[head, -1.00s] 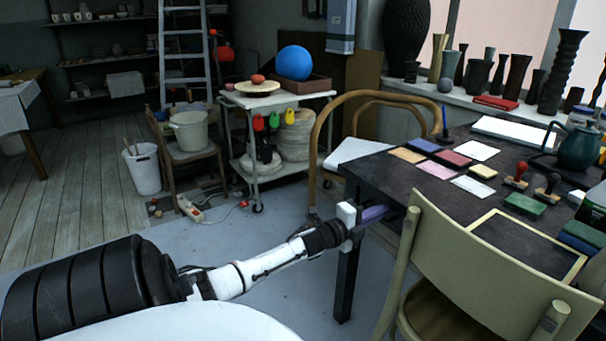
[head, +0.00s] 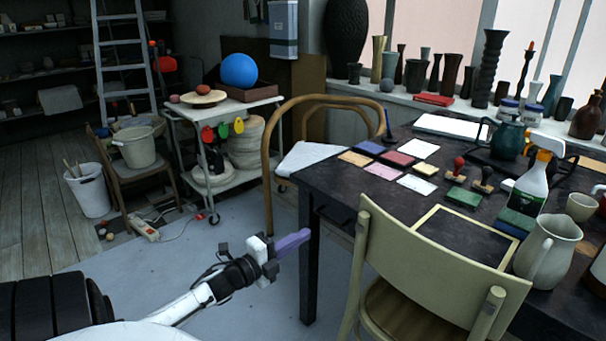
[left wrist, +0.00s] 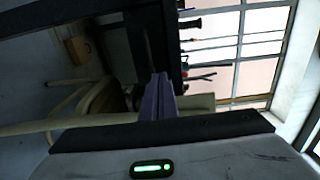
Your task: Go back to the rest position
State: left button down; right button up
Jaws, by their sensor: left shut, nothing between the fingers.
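My left gripper (head: 300,236) has purple fingers that are closed together with nothing between them. It sits at the end of my white and black left arm, low in front of the dark table (head: 335,200), and overlaps the table's near left leg in the picture. In the left wrist view the closed purple fingers (left wrist: 157,98) point toward the dark table, which appears sideways. I cannot tell the exact gap between the fingers and the table leg. My right gripper is not in view.
A pale green chair (head: 430,255) stands at the table's near side and a bentwood chair (head: 268,165) at its left. The white trolley (head: 190,165) stands behind on the left. Stamp pads, a spray bottle (head: 533,180) and a jug (head: 548,250) are on the table. Grey floor lies clear around my gripper.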

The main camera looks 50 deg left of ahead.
pick_arm(q)
jog(key=s+d+f+n+g+h+p, duration=0.1)
jog(key=s+d+f+n+g+p, duration=0.3)
jog(key=d, duration=0.6)
jog(key=s+d+f+n+g+p, duration=0.15)
jog(key=s+d+f+n, duration=0.4)
jog(key=d, duration=0.55)
jog(key=s+d+n+g+h+p, duration=0.1)
jog(key=s+d+n+g, duration=0.1)
jog(key=s+d, duration=0.3)
jog(key=s+d+n+g+h+p, duration=0.1)
jog(key=s+d+n+g+p, duration=0.1)
jog(key=d, duration=0.9)
jog(key=s+n, duration=0.1)
jog(key=s, duration=0.1)
jog(key=shift+s+d+r+n+h+p, duration=0.15)
jog(key=shift+s+r+n+h+p, duration=0.05)
jog(key=shift+s+n+h+p, duration=0.15)
